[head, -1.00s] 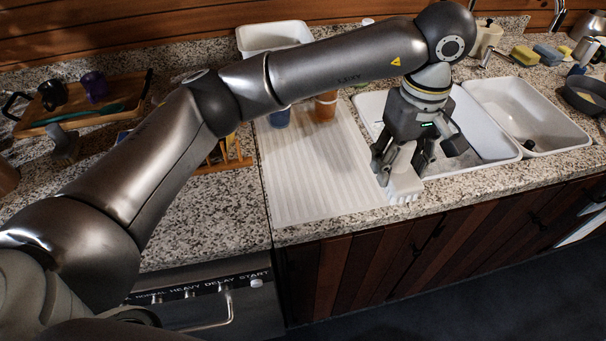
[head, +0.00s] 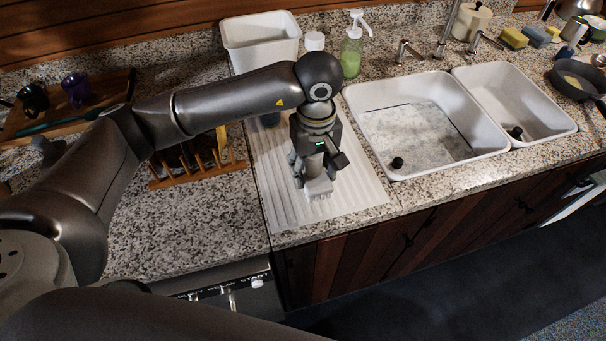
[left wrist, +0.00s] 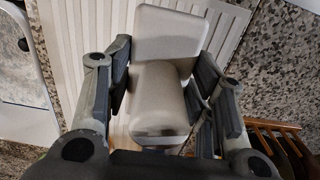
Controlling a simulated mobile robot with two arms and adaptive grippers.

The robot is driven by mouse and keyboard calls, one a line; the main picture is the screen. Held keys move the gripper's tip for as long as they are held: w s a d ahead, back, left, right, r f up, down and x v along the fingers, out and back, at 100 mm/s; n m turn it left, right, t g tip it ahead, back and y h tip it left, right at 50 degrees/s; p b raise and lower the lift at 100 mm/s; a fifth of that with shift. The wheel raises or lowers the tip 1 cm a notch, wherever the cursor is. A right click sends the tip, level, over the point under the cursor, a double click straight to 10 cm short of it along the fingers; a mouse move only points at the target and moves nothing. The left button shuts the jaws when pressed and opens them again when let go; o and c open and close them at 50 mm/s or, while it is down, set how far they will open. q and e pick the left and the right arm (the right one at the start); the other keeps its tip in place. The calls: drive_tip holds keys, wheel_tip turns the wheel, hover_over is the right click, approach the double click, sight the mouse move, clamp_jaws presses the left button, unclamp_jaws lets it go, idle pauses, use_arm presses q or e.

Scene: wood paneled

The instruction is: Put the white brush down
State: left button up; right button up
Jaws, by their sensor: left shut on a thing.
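My left gripper (head: 316,179) is shut on the white brush (head: 318,190), over the white ribbed drainboard (head: 356,186) left of the sink. The brush's bristles face down; I cannot tell whether they touch the drainboard. In the left wrist view the brush's pale body (left wrist: 165,92) sits between the two fingers, with the drainboard (left wrist: 83,28) behind it. My right gripper is not in view.
The double white sink (head: 490,158) is right of the drainboard. A wooden rack (head: 200,166) stands to the left. A white bin (head: 262,42) and a green soap bottle (head: 351,55) stand behind. The drainboard's front part is clear.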

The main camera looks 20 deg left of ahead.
use_arm(q)
drive_tip(key=shift+s+a+f, duration=0.2)
drive_tip(key=shift+a+f, duration=0.3)
drive_tip(key=shift+f, duration=0.15)
drive_tip(key=shift+a+f, duration=0.2)
drive_tip(key=f+p, duration=0.2)
drive_tip(key=shift+s+a+f+p, duration=0.1)
drive_tip(key=shift+a+f+p, duration=0.2)
drive_tip(key=shift+f+p, duration=0.1)
drive_tip(key=shift+f, duration=0.5)
drive_tip(key=shift+f+b, duration=0.2)
drive_tip(key=shift+b, duration=0.1)
drive_tip(key=o, duration=0.9)
drive_tip(key=shift+r, duration=0.1)
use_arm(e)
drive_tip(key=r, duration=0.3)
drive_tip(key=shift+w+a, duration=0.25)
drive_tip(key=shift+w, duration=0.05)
